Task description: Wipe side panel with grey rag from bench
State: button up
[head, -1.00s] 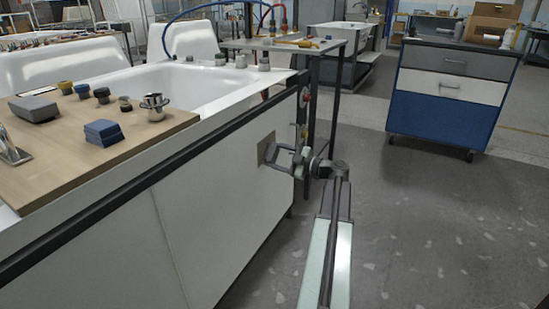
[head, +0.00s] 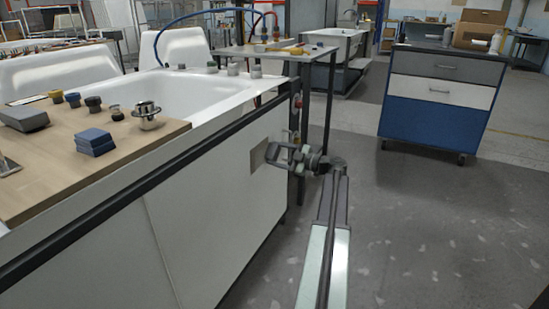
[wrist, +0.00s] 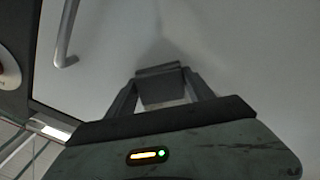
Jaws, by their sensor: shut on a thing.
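My gripper (head: 274,153) is at the bathtub's white side panel (head: 215,205), close to a greyish-beige square patch (head: 257,163) on it. In the wrist view the fingers of my gripper (wrist: 160,90) are shut on a small dark grey folded thing, which looks like the grey rag (wrist: 158,70). The pale panel (wrist: 215,45) fills most of that view behind it. I cannot tell whether the rag touches the panel. The wooden bench board (head: 110,170) lies at the left across the tub.
On the board are a grey block (head: 24,118), blue folded pads (head: 95,142), several small knobs and a metal cup (head: 147,113). A dark-legged side table (head: 331,110) stands just beyond my gripper. A blue drawer cart (head: 437,100) stands at the back right. Floor at right is clear.

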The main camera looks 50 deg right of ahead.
aim_at(255, 155)
jog(key=shift+r+p, duration=1.1)
jog(key=shift+f, duration=0.1)
jog(key=shift+s+a, duration=0.3)
jog(key=shift+a, duration=0.55)
jog(key=shift+s+a, duration=0.25)
jog(key=shift+a, duration=0.55)
jog(key=shift+s+a, duration=0.15)
jog(key=shift+a, duration=0.8)
jog(key=shift+s+a, duration=0.15)
jog(key=shift+a, duration=0.75)
jog(key=shift+a, duration=0.1)
jog(key=shift+s+a, duration=0.25)
jog(key=shift+a, duration=0.9)
jog(key=shift+s+a, duration=0.3)
jog(key=shift+a, duration=0.85)
jog(key=shift+s+a, duration=0.25)
jog(key=shift+a, duration=0.9)
notch_tip(255, 155, up, 2)
jog(key=shift+r+p, duration=0.15)
jog(key=shift+p, duration=0.9)
jog(key=shift+d, duration=0.1)
jog(key=shift+w+d, duration=0.15)
jog(key=shift+d, duration=0.75)
jog(key=shift+w+d, duration=0.1)
jog(key=shift+d, duration=0.8)
